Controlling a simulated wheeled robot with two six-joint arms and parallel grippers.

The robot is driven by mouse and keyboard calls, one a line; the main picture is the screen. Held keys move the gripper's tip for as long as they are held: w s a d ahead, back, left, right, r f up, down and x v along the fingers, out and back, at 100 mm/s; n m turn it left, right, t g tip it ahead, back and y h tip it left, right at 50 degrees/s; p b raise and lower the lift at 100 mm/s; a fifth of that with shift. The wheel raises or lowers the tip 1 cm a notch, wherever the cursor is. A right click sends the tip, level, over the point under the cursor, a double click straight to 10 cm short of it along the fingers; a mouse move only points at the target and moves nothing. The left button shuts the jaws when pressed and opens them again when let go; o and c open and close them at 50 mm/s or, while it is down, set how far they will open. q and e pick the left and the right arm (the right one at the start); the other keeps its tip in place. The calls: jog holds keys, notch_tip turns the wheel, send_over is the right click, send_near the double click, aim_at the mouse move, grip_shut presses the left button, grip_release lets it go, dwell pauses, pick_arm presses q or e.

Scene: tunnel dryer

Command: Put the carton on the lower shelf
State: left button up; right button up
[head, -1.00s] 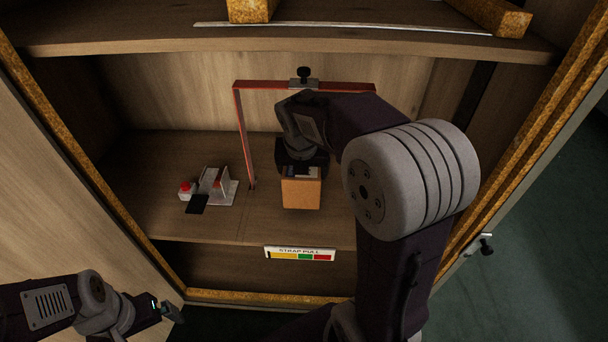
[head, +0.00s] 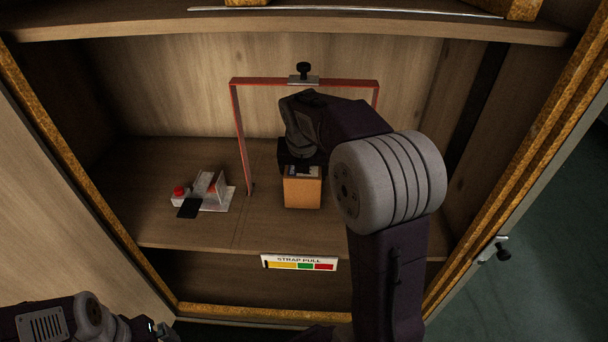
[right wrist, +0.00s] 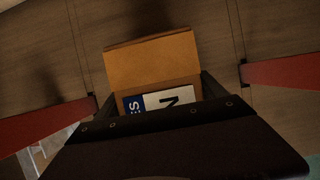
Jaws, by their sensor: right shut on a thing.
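The carton (head: 302,194) is a small orange-brown box with a white and blue label on top. My right gripper (head: 300,168) is shut on it from above, at the lower shelf (head: 150,222). In the right wrist view the carton (right wrist: 152,60) sits between the dark fingers (right wrist: 158,95), its label partly hidden by the gripper body. I cannot tell whether its bottom touches the shelf. My left gripper (head: 165,332) is low at the left, outside the cabinet, partly cut off by the picture edge; its jaws are unclear.
A red frame (head: 238,130) with a black knob (head: 303,71) arches around the carton's place. A white device with a red button (head: 205,192) stands left on the shelf. A STRAP PULL sign (head: 298,262) is on the front edge. The upper shelf (head: 120,24) overhangs.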

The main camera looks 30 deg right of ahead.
jog(key=o, duration=2)
jog(key=shift+f, duration=0.1)
jog(key=shift+o, duration=0.2)
jog(key=p+v, duration=0.4)
jog(key=v, duration=0.1)
jog(key=shift+w+r, duration=0.15)
jog(key=shift+r, duration=0.1)
jog(key=s+a+p, duration=0.3)
jog(key=s+a, duration=0.3)
jog(key=s, duration=0.4)
jog(key=shift+s+p, duration=0.3)
jog(key=shift+p, duration=0.1)
jog(key=shift+a+f, duration=0.1)
jog(key=shift+a, duration=0.05)
